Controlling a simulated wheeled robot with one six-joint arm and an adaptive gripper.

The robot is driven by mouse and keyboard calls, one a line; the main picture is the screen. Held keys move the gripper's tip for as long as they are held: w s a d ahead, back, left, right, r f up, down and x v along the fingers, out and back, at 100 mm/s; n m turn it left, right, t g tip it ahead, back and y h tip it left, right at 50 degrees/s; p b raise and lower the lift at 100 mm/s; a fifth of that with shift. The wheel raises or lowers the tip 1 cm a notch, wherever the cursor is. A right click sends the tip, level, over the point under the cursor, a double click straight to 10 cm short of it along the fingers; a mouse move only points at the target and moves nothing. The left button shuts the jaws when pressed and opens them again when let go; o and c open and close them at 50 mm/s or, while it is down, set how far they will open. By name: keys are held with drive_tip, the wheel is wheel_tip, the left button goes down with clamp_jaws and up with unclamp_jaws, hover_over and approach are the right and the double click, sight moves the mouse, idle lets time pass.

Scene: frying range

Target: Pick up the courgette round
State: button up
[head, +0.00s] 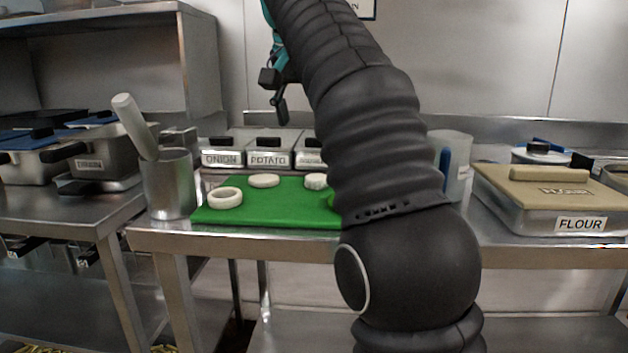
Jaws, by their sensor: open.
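A green board (270,213) lies on the steel table. On it are a pale ring (225,198), a flat pale disc (264,181) and a small pale round with a ridged edge (316,181). A green rounded piece (329,200) is partly hidden by my arm at the board's right. I cannot tell for sure which of the last two is the courgette round. My gripper (275,93) is high above the back of the board, apart from all pieces. Its black fingers are open, with nothing seen between them.
A steel pot (170,185) with a pale handle sticking out stands left of the board. Lidded tubs labelled onion (222,158) and potato (268,157) stand behind it, with another partly hidden. A flour container (550,205) is at the right. My arm hides the table's middle.

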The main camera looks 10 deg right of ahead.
hover_over(316, 177)
drive_tip(key=s, duration=0.2)
drive_tip(key=f, duration=0.6)
drive_tip(key=shift+s+a+f+b, duration=0.15)
drive_tip(key=shift+a+f+b, duration=0.2)
drive_tip(key=shift+a, duration=0.05)
drive_tip(key=shift+a+b+x, duration=0.1)
drive_tip(key=shift+b+x, duration=0.3)
drive_tip(key=shift+x, duration=1.05)
drive_tip(key=shift+a+b+x, duration=0.15)
drive_tip(key=shift+b+x, duration=0.2)
drive_tip(key=shift+x, duration=1.1)
drive_tip(key=c, duration=0.9)
